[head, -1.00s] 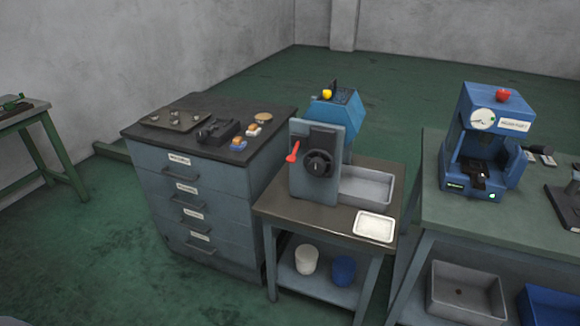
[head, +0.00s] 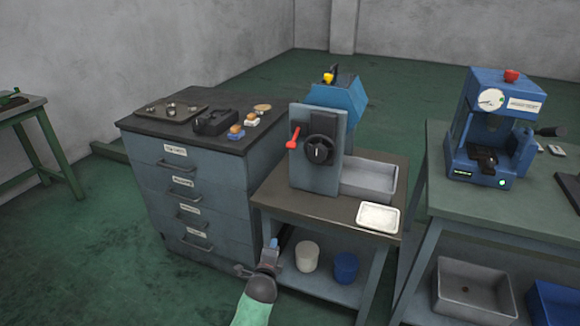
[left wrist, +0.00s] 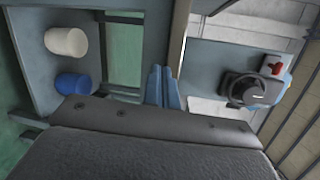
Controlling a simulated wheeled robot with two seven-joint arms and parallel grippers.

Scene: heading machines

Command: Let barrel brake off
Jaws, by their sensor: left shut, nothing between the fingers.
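A grey machine (head: 305,170) with a blue top stands on the middle table. Its front panel bears a black round knob (head: 319,149) and, to the left of it, a red lever (head: 293,138) that slants up to the right. My left gripper (head: 272,244) is shut and empty. It is in front of the middle table's left side, below the tabletop and apart from the lever. In the left wrist view the closed blue fingertips (left wrist: 163,85) point ahead, with the red lever (left wrist: 272,65) and the black knob (left wrist: 246,90) to their right. My right gripper is not in view.
A white tray (head: 378,217) lies at the front of the middle table (head: 335,222), beside a grey bin (head: 368,183). White (head: 307,256) and blue (head: 345,266) tubs stand on its lower shelf. A drawer cabinet (head: 190,185) stands at the left, and a blue press (head: 490,130) at the right.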

